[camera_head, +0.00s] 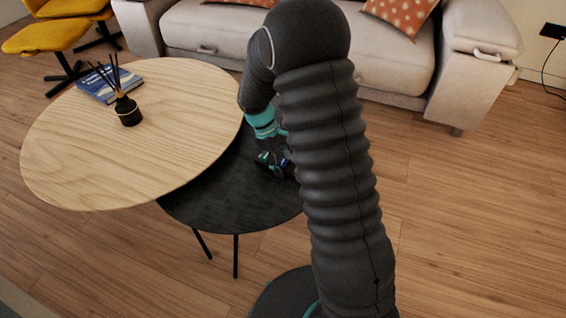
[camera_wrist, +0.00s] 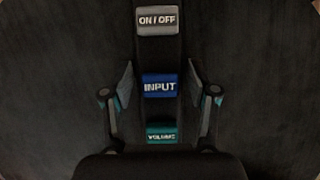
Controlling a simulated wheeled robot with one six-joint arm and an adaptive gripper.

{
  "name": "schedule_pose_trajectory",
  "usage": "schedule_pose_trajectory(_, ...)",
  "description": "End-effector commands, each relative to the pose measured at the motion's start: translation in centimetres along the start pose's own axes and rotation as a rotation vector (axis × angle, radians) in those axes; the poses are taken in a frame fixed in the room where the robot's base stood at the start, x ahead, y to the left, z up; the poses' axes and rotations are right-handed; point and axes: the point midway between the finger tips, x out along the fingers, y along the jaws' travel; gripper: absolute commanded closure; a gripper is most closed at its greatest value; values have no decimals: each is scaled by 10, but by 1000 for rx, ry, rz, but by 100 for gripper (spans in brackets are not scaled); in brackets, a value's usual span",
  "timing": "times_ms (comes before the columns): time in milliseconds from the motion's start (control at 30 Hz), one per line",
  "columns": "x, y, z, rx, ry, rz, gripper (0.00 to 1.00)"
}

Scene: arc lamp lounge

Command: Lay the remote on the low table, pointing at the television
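The remote is a dark bar with a grey ON/OFF button, a blue INPUT button and a teal volume button. In the wrist view the remote (camera_wrist: 158,57) runs up the middle of the picture, ON/OFF end away from me. In the head view my gripper (camera_head: 274,160) is over the round black low table (camera_head: 225,205), partly behind my arm. The remote seems held above the top; the height is hard to judge. No television is in view.
A larger oval wooden table (camera_head: 75,170) overlaps the black one on the left. It bears a reed diffuser (camera_head: 127,110) and a blue book (camera_head: 108,85). A pale sofa (camera_head: 390,62) stands behind, and yellow chairs (camera_head: 45,38) at the back left. Floor on the right is clear.

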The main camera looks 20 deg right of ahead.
Motion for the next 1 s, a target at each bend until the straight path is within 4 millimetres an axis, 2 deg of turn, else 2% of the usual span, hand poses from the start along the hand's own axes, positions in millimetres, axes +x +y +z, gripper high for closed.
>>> schedule_pose_trajectory(333, -1, 0, 0, 0, 0, 0, 26)
schedule_pose_trajectory(467, -9, 0, 1, 0, 2, 2, 26)
schedule_pose_trajectory(1000, -105, 0, 1, 0, 2, 2, 26)
